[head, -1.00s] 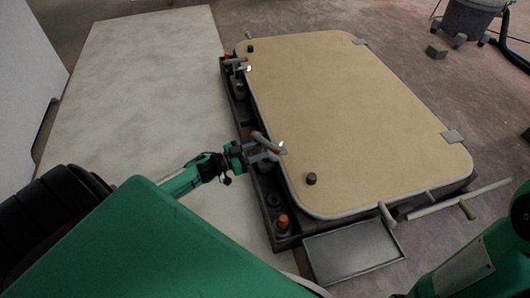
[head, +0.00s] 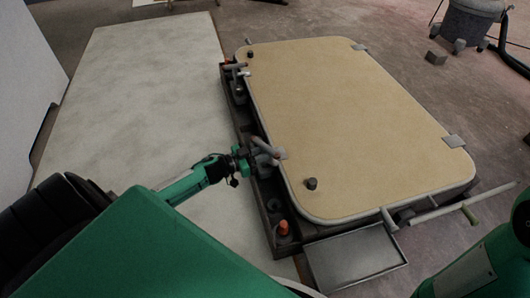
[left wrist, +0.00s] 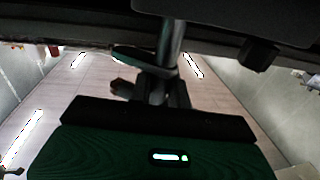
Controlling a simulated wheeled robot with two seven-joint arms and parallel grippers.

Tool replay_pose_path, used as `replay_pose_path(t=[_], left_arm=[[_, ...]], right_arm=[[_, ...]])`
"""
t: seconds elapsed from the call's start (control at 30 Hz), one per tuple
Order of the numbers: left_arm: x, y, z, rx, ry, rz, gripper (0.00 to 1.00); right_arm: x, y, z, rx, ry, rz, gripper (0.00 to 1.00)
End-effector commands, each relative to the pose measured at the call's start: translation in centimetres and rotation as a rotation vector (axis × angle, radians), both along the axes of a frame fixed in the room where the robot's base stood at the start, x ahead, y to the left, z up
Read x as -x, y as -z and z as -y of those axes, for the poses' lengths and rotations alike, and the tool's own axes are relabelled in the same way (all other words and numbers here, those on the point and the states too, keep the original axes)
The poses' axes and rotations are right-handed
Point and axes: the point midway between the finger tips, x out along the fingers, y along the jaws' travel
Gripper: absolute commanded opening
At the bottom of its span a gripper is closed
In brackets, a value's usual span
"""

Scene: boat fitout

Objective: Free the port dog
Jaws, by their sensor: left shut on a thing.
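The hatch panel (head: 350,120) is a tan board with rounded corners, lying on a dark frame. A grey dog lever (head: 264,146) with a reddish end sits at its left edge, toward the near corner. My left gripper (head: 254,156) is shut on this dog at the panel's edge. In the left wrist view the gripper (left wrist: 157,92) is around a grey post (left wrist: 170,45) below the dark frame, with the lever beside it. A second dog (head: 236,67) is farther up the same edge. My right arm shows at lower right, but its gripper is out of view.
An orange-topped peg (head: 283,228) stands in the frame's dark side channel. An empty grey tray (head: 355,258) lies at the near end. A pale board (head: 130,110) lies left, clear.

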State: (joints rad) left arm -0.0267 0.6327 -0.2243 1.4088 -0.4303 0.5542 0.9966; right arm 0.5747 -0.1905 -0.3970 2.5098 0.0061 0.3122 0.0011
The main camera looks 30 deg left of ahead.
Motion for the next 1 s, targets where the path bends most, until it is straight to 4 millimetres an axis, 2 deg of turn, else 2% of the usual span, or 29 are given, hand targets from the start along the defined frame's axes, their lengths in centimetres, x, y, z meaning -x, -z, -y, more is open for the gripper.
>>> replay_pose_path(t=[0.33, 0.7, 1.0], left_arm=[[-0.1, -0.1, -0.2, -0.004, 0.167, -0.001, 0.00], [-0.1, 0.1, -0.1, -0.002, 0.420, 0.000, 0.00], [0.0, 0.1, -0.1, -0.001, 0.530, -0.001, 0.00]], right_arm=[[0.0, -0.6, 0.1, -0.001, -0.001, 0.001, 0.36], [-0.3, 0.6, 0.0, 0.003, 0.005, -0.012, 0.36], [0.1, 0.8, 0.0, -0.006, -0.002, 0.001, 0.36]])
